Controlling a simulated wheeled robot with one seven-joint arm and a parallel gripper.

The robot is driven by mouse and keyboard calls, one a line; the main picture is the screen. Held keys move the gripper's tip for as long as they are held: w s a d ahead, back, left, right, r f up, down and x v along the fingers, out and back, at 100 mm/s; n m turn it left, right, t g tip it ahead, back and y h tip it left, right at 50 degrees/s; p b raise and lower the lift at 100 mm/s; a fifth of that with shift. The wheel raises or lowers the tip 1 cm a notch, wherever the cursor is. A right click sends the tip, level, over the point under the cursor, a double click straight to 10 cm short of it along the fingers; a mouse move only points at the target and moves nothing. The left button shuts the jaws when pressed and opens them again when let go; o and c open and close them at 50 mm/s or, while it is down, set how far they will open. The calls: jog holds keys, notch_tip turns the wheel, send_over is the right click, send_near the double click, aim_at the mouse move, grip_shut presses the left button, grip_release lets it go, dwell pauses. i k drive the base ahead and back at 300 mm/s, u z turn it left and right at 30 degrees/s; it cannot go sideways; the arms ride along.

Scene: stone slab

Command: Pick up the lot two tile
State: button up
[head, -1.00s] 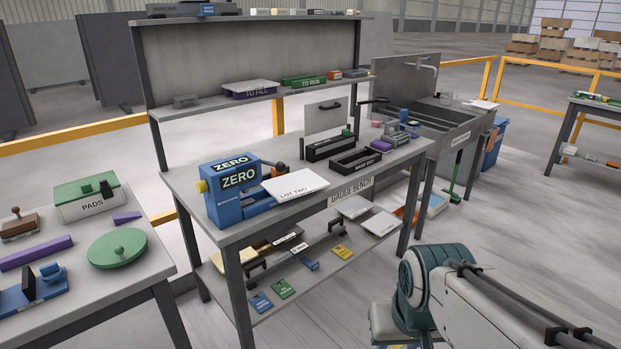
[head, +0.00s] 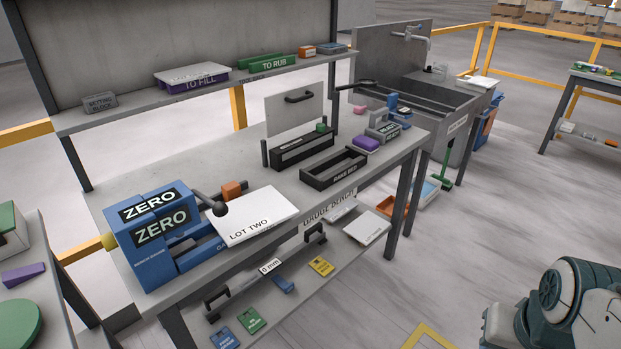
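The lot two tile (head: 256,214) is a flat white slab with "LOT TWO" printed on its near edge. It lies tilted at the front of the gauge bench (head: 240,172), against the right side of the blue gauge block (head: 152,235) marked "ZERO". A dark round-ended lever of the gauge reaches to the tile's left corner. Whether the tile rests in the gauge or only on it, I cannot tell. Part of my arm shows at the lower right, well apart from the tile. My gripper is out of the picture.
A black "BAKE BED" tray (head: 334,168) and another black holder (head: 302,150) stand behind the tile. An orange block (head: 232,190) sits close behind it. The upper shelf (head: 130,107) overhangs the bench's back. A lower shelf holds cards and white tiles.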

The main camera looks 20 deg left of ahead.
aim_at(254, 213)
jog(key=u, duration=0.45)
jog(key=i, duration=1.05)
jog(key=u, duration=0.75)
